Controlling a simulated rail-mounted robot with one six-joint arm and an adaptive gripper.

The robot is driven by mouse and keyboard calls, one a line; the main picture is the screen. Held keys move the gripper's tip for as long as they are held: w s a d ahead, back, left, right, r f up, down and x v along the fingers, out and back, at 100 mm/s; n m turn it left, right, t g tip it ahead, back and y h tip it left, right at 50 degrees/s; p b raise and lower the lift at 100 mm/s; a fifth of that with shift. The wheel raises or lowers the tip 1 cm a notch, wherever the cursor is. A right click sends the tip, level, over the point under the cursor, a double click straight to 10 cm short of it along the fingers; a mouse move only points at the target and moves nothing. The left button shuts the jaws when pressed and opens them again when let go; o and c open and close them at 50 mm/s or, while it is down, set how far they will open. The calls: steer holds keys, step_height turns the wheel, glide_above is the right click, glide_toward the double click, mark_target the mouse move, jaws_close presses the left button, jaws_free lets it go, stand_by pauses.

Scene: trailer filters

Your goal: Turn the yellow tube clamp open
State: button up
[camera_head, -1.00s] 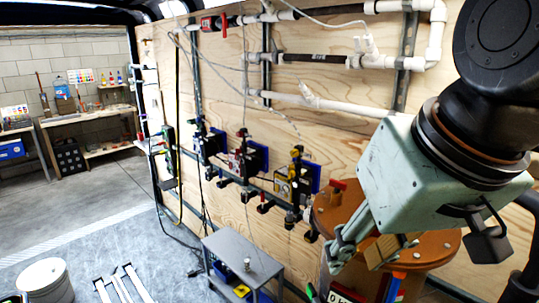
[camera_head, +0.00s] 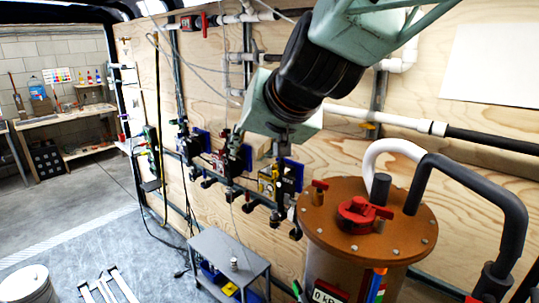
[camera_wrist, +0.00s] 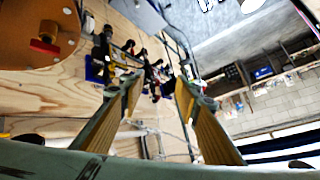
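A small yellow part (camera_head: 268,178), which may be the yellow tube clamp, is on the rightmost filter unit of the wall row. It is too small to tell its state. My gripper (camera_wrist: 158,84) is open and empty in the wrist view, its two fingers with tan pads spread apart. The filter units (camera_wrist: 125,58) show beyond and between the fingertips, clearly apart from them. In the head view my wrist hangs in front of the wall above the rightmost units, hiding part of them and my fingers.
A brown tank (camera_head: 330,238) with red handles stands right of the units, with a grey hose (camera_head: 490,190) beside it. A grey cart (camera_head: 230,255) stands below them. White and black pipes (camera_head: 400,122) run along the plywood wall.

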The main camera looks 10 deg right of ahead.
steer(key=w+a+f+m+t+h+p, duration=0.1)
steer(key=w+m+t+h, duration=0.15)
steer(key=w, duration=0.95)
steer(key=w+f+m+t+h+p, duration=0.1)
steer(key=w+f+m+h+p, duration=0.15)
steer(key=w, duration=0.95)
steer(key=s+d+f+m+g+h+p, duration=0.1)
steer(key=f+m+h, duration=0.4)
steer(key=f+h, duration=0.6)
steer(key=shift+s+f+g+h+p, duration=0.2)
steer(key=shift+s+g+h+p, duration=0.3)
steer(key=shift+s+g+h, duration=0.55)
steer(key=shift+s+d+y, duration=0.1)
steer(key=shift+s+y, duration=0.1)
steer(key=shift+y, duration=0.15)
steer(key=shift+d, duration=0.15)
steer(key=shift+t, duration=0.3)
steer(key=shift+p+x, duration=0.4)
steer(key=shift+x, duration=6.4)
steer(key=shift+f, duration=0.15)
